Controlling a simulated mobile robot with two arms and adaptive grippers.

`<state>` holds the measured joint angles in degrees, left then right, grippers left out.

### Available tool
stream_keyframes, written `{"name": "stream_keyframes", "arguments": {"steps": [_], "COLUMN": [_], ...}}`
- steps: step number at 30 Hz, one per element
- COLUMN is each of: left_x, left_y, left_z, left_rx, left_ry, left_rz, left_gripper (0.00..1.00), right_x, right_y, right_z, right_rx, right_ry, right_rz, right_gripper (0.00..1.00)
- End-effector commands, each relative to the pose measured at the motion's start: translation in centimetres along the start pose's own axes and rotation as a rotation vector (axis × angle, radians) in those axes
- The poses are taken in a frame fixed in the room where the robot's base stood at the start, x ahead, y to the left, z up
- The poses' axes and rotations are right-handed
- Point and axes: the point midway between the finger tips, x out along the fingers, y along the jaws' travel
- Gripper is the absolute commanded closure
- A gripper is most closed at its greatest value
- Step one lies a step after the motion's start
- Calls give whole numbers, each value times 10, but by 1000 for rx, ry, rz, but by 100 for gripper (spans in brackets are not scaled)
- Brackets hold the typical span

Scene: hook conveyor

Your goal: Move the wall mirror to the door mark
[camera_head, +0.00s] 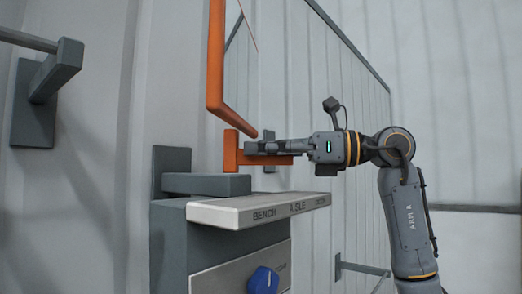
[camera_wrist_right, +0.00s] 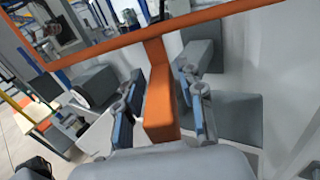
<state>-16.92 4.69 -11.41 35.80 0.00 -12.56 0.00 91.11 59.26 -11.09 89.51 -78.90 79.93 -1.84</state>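The wall mirror has an orange frame (camera_head: 215,60) and stands upright against the wall in the head view, cut off at the top. Its lower frame bar (camera_wrist_right: 200,28) crosses the top of the right wrist view, with reflections above it. An orange handle (camera_head: 231,152) sits below the frame; it also shows in the wrist view (camera_wrist_right: 160,95). My right gripper (camera_head: 262,147) is at this handle. Its fingers (camera_wrist_right: 160,112) stand on either side of the handle, with gaps visible. The mark plate (camera_head: 240,210) reads BENCH and AISLE; a third word is too small to read. My left gripper is out of view.
A grey box (camera_head: 172,235) under the plate carries a blue knob (camera_head: 263,280). A grey bracket with an arm (camera_head: 55,72) juts from the wall at left. Another bracket (camera_head: 355,268) is low at right. The wall right of my arm is mostly clear.

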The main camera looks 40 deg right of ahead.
Motion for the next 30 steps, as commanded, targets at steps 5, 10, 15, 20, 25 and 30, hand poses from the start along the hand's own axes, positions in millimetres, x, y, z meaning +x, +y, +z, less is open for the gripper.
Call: {"name": "stream_keyframes", "arguments": {"steps": [5, 10, 15, 20, 25, 30], "left_x": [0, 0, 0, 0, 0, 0], "left_y": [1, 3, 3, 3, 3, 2], "left_z": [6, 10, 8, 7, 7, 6], "left_rx": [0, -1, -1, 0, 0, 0], "left_ry": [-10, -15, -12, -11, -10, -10], "left_rz": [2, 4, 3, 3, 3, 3], "left_gripper": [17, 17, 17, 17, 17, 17], "right_x": [0, -2, -21, -56, -91, -112], "right_y": [0, 0, -1, -1, -1, -1], "right_z": [0, 0, 0, 0, 0, 0], "right_rx": [0, 0, 0, 2, 2, 1], "right_ry": [1, 1, 0, -1, 0, 0], "right_rz": [1, 1, -3, -4, -3, -1], "right_gripper": [53, 53, 53, 53, 53, 53]}}
